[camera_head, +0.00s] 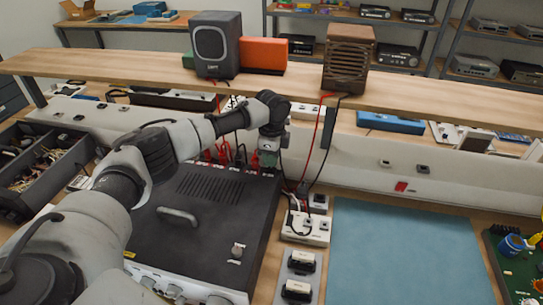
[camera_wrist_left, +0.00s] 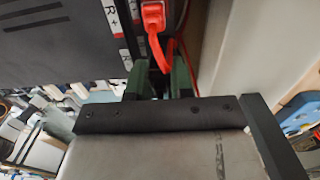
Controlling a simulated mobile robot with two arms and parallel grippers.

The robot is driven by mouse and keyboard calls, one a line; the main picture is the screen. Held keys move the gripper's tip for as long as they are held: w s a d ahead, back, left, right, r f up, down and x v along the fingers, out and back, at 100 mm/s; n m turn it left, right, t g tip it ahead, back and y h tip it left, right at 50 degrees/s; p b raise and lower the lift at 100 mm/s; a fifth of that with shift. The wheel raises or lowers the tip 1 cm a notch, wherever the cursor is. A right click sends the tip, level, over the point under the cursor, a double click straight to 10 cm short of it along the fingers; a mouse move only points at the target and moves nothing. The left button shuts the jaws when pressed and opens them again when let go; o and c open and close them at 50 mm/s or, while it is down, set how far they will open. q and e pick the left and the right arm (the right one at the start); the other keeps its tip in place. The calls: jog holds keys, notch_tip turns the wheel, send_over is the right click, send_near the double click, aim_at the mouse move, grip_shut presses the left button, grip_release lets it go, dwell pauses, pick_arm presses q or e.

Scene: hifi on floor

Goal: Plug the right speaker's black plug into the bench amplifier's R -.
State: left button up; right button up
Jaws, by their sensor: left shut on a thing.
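The bench amplifier (camera_head: 225,190) is a dark box on the bench, with red and black plugs along its far edge. My left gripper (camera_head: 268,158) is at the far right corner of that edge. In the left wrist view its green fingers (camera_wrist_left: 158,82) are shut on a dark thing, apparently the black plug, mostly hidden between them. A red plug (camera_wrist_left: 152,16) sits beside the R + label (camera_wrist_left: 114,14), just beyond the fingers. The R - socket is not clearly visible. The right speaker (camera_head: 348,58) is the brown one on the shelf; red and black cables hang from it. My right gripper is not in view.
A grey speaker (camera_head: 215,45) and an orange box (camera_head: 263,55) stand on the wooden shelf (camera_head: 130,72). A parts drawer (camera_head: 45,165) is at left.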

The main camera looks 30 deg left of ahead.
pick_arm(q)
jog(key=shift+p, duration=0.45)
dwell(0.5)
jog(key=shift+f, duration=0.75)
dwell(1.0)
jog(key=shift+f+p, duration=0.2)
jog(key=shift+p, duration=0.5)
dwell(2.8)
jog(key=o, duration=0.9)
jog(key=shift+o, duration=0.2)
